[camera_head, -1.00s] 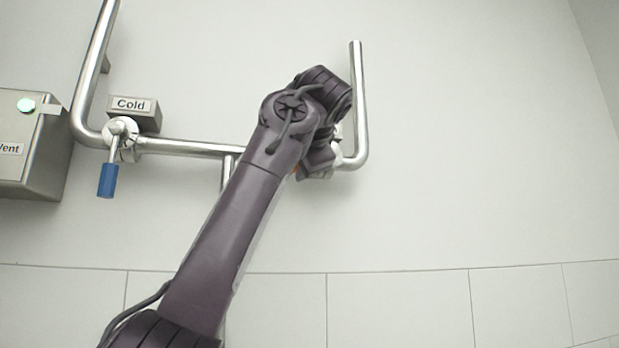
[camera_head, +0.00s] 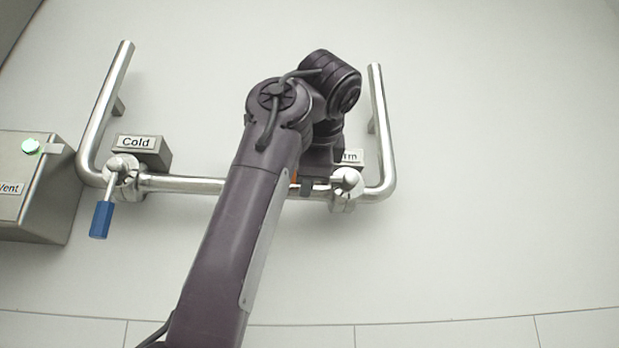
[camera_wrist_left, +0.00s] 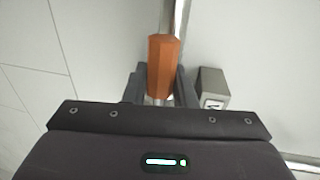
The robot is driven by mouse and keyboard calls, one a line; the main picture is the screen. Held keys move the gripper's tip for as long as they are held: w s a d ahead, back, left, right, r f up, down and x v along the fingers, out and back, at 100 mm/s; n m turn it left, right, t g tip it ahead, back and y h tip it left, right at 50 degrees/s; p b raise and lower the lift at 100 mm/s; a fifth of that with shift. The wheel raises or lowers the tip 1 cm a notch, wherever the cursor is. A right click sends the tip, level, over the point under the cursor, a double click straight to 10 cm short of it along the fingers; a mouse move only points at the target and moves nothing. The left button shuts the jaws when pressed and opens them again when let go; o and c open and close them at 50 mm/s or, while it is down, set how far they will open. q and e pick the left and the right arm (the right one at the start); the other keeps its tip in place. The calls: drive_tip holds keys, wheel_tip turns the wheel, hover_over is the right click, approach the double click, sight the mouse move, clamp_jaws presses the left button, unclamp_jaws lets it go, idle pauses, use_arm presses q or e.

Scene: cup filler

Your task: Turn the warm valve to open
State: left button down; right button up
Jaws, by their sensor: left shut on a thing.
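The warm valve (camera_head: 346,187) sits on the right end of the horizontal pipe, beside a partly hidden label plate ending in "rm" (camera_head: 349,157). Its orange handle (camera_wrist_left: 163,62) shows between my fingers in the left wrist view. In the head view only a sliver of orange (camera_head: 294,181) shows, left of the valve, with my arm covering the rest. My left gripper (camera_head: 308,187) is shut on the orange handle, just left of the valve body. The exact handle angle is hard to tell. My right gripper is not in view.
The cold valve (camera_head: 120,172) with a blue handle (camera_head: 101,219) pointing down is at the left, under the "Cold" plate (camera_head: 137,142). A metal vent box (camera_head: 45,195) with a lit green button stands further left. The wall at the right is bare.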

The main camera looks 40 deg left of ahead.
use_arm(q)
drive_tip(key=c, duration=1.4)
unclamp_jaws()
drive_tip(key=shift+r, duration=0.1)
drive_tip(key=shift+c, duration=0.2)
drive_tip(key=shift+o, duration=1)
drive_tip(key=shift+w+a, duration=0.1)
drive_tip(key=b+v, duration=0.1)
drive_tip(key=v, duration=0.6)
drive_tip(key=shift+s+d, duration=0.25)
drive_tip(key=shift+s, duration=0.05)
